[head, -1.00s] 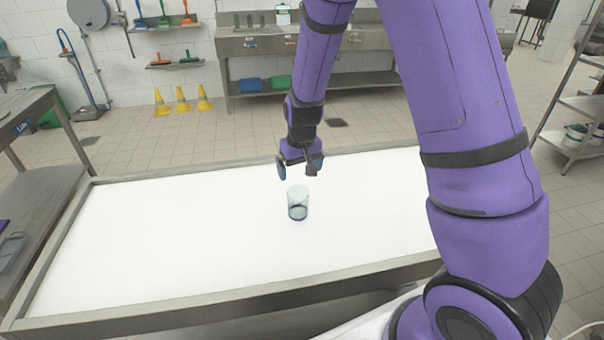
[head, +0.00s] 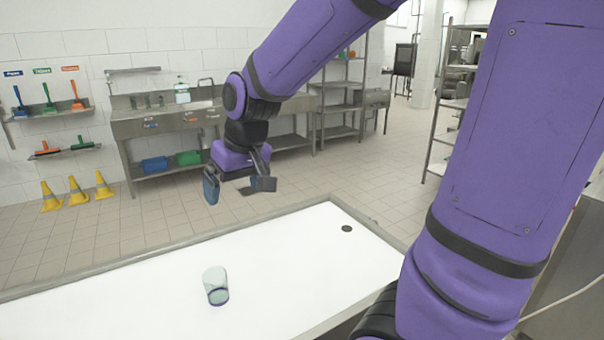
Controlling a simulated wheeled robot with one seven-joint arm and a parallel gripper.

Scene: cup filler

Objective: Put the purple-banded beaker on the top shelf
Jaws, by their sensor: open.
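The beaker (head: 216,286) is clear with a dark bluish-purple band near its base. It stands upright on the white table top (head: 290,270), in the lower left of the head view. My gripper (head: 240,188) is open and empty. It hangs in the air above and beyond the beaker, pointing down, clear of it. No top shelf that is plainly the task's own can be told apart in this view.
A small dark disc (head: 347,229) lies at the table's far right. A raised metal rim (head: 120,263) edges the table. Behind are a steel sink bench (head: 165,125), yellow cones (head: 77,191) and metal shelving (head: 341,97).

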